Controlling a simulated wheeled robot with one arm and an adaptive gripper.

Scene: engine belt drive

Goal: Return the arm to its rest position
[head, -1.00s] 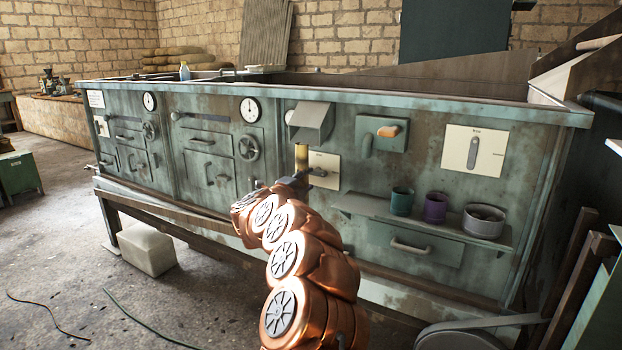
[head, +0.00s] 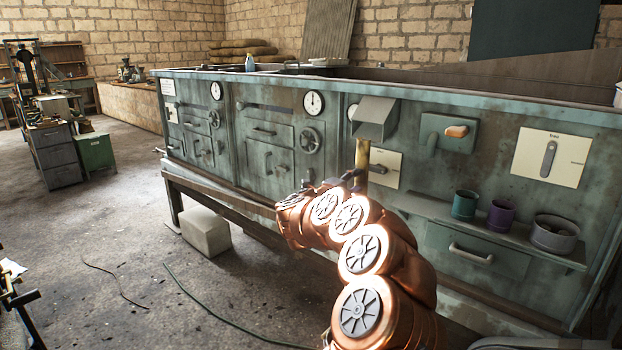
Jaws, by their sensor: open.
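My copper-coloured arm reaches from the bottom of the head view toward the teal machine panel (head: 265,185). My dark gripper (head: 352,180) is at its far end, small and partly hidden by my own wrist. It is open, and I see nothing held in it. It appears just beside the lower end of a brass tube (head: 362,155) under a grey hood (head: 374,117). I cannot tell whether they touch. A cream plate with a dark lever (head: 385,168) is just right of the gripper.
A shelf (head: 425,207) carries a teal cup (head: 465,205), a purple cup (head: 501,215) and a grey pot (head: 554,233). A pale block (head: 205,233) stands on the floor. A cable (head: 205,298) lies on the open floor at left. A green cabinet (head: 95,152) stands farther back.

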